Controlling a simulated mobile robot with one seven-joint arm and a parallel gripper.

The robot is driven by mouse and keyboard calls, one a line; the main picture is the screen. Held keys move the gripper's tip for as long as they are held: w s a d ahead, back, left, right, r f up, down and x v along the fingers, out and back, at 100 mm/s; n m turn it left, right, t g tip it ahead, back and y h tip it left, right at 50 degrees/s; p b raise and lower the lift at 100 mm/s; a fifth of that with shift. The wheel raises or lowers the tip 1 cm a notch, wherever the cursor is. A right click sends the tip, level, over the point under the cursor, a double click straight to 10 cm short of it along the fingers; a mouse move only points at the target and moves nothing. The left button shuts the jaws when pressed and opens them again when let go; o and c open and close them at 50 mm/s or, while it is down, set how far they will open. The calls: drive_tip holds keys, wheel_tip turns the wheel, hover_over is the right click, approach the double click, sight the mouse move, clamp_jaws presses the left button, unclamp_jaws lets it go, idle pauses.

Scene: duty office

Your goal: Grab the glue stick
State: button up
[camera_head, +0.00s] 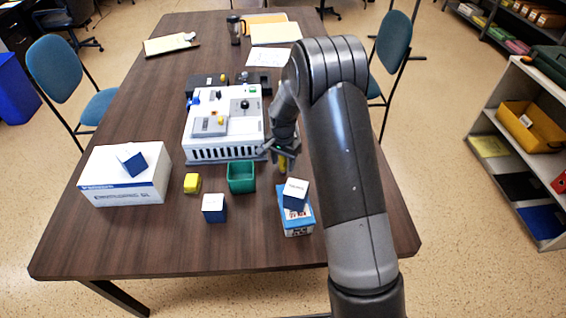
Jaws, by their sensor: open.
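My gripper (280,153) is open above the table, just right of the white machine's front corner. A small yellow upright thing (283,164) shows at its fingertips; it may be the glue stick, but it is too small and too covered to tell. I cannot tell whether the fingers are around it or only in front of it. No other thing in view is clearly a glue stick.
The brown table (250,250) holds a white machine (225,122), a green open box (242,177), a yellow block (192,183), a blue-and-white cube (214,208), a white carton (125,175) and a blue box (297,222) with a cube on top. The table's front strip is clear.

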drive_tip(key=c, duration=1.1)
drive_tip(key=shift+o, duration=0.2)
